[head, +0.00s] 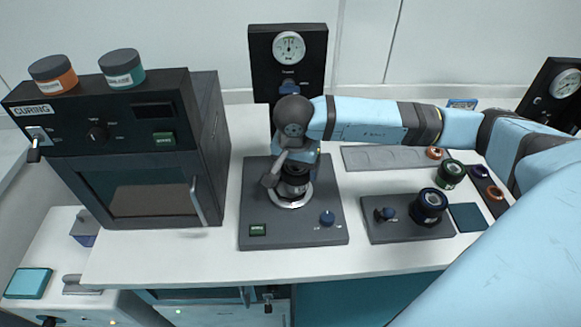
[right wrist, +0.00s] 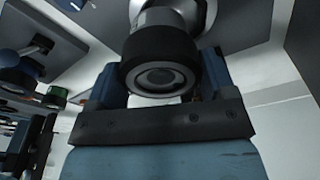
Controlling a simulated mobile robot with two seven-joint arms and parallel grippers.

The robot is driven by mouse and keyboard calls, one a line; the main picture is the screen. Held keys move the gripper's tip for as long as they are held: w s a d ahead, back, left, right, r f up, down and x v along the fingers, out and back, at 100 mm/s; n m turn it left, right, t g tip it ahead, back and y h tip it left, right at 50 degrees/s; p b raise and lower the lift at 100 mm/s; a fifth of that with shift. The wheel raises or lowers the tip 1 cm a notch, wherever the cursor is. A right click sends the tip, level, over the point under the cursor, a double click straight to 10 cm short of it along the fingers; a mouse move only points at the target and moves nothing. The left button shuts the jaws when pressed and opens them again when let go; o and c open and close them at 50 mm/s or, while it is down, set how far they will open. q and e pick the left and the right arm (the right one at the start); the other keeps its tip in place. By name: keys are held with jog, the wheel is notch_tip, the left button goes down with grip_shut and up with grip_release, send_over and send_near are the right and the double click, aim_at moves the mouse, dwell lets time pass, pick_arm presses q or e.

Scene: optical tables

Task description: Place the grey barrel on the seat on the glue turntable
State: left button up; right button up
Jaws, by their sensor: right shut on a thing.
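The dark grey barrel (head: 295,173) is in my right gripper (head: 291,172), upright over the silver round seat (head: 291,202) of the glue turntable (head: 262,213). In the right wrist view the barrel (right wrist: 160,52) shows its open round end with a lens, between the two fingers of the right gripper (right wrist: 163,85). A silver part shows beyond it. The gripper and arm partly cover the barrel in the head view. I cannot tell whether its lower end touches the seat. My left gripper is not in view.
A curing oven (head: 130,150) with two jars on top stands left of the turntable. A gauge press (head: 288,55) stands behind. To the right are a plate with a blue-ringed barrel (head: 430,203), a green-ringed part (head: 451,172) and a grey tray (head: 385,159). The table's front strip is clear.

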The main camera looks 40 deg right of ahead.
jog(key=shift+w+a, duration=0.15)
jog(key=shift+w, duration=0.85)
notch_tip(320, 180, down, 3)
jog(key=shift+f+p, duration=0.2)
jog(key=shift+p, duration=0.25)
jog(key=shift+f, duration=0.1)
